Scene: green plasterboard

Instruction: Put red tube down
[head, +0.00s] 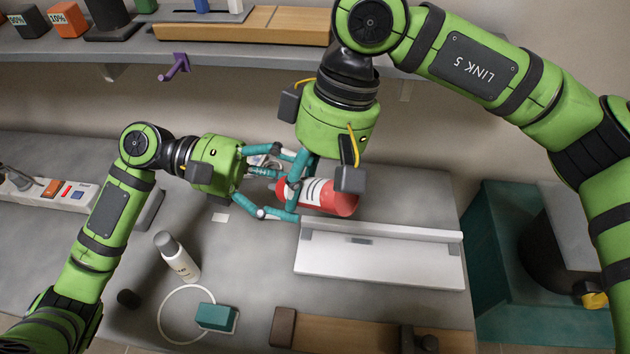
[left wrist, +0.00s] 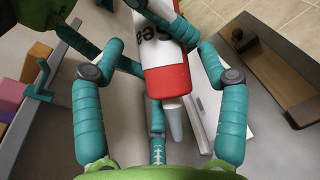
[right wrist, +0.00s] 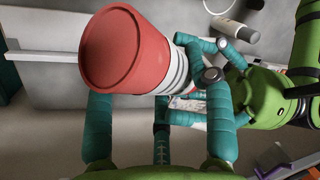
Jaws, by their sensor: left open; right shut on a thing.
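The red tube (head: 338,199), red with a white labelled band, is held tilted above the grey table in the head view. My right gripper (head: 318,178) comes down from above and is shut on it; the tube's wide red end (right wrist: 122,48) faces the right wrist camera. My left gripper (head: 284,186) is open at the tube's left end, with its fingers on either side. In the left wrist view the tube (left wrist: 166,80) lies between the spread left fingers. I cannot tell whether they touch it.
A white ledged stand (head: 385,267) is just below the tube. A white bottle (head: 177,257), a white ring (head: 162,318) and a teal block (head: 215,317) lie at front left. A wooden board (head: 345,333) is at the front. A shelf (head: 120,54) crosses the back.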

